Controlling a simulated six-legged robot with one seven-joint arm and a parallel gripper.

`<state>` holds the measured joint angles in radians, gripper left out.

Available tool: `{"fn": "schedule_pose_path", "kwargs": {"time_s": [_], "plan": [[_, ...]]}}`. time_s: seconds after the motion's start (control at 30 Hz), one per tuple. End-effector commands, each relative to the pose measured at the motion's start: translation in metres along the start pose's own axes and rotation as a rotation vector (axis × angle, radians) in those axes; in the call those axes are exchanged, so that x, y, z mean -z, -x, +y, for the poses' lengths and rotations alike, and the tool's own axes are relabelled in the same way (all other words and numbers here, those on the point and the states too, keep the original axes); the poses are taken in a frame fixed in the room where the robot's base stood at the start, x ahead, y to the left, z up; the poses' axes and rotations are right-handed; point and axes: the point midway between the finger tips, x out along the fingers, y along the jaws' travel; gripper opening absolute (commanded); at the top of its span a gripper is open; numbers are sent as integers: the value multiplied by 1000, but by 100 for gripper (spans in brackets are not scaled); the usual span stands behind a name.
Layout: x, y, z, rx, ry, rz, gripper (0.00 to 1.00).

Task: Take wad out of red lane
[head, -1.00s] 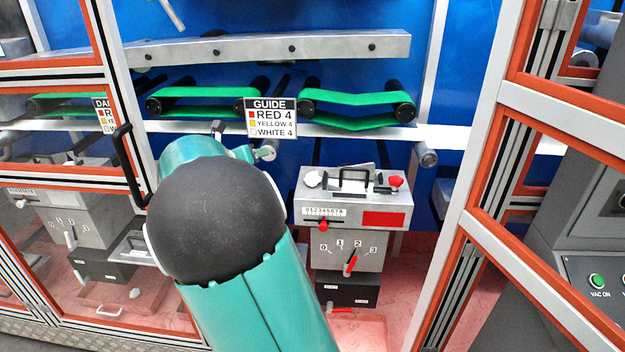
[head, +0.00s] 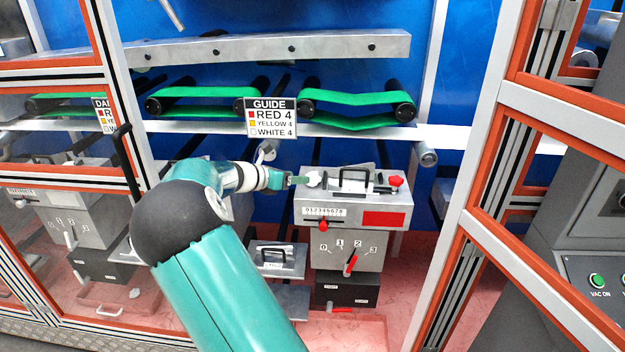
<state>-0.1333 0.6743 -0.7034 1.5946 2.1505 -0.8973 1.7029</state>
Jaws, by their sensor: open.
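The red lane unit is a grey metal box (head: 340,215) with a red plate (head: 384,218) on its front. A small white wad (head: 313,179) sits at the left end of its top, beside a black handle (head: 354,174). My gripper (head: 303,180) reaches in from the left at the height of the box top, with its fingertips right at the wad. The fingers are small in this view and their gap is hard to see. I cannot tell whether they touch the wad or stand around it.
A red knob (head: 396,181) stands at the right end of the box top. A red slider and a numbered dial (head: 348,250) are below. The guide sign (head: 271,117) and green belts (head: 357,98) hang above. An orange-edged frame post (head: 480,170) stands to the right.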

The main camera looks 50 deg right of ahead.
Motion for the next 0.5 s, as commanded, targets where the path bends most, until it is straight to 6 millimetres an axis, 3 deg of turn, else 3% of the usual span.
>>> {"fn": "schedule_pose_path", "kwargs": {"time_s": [0.4,0.5], "plan": [[1,-50,-1,2,2,-2,58],[1,-55,-1,-1,1,-2,58]]}}
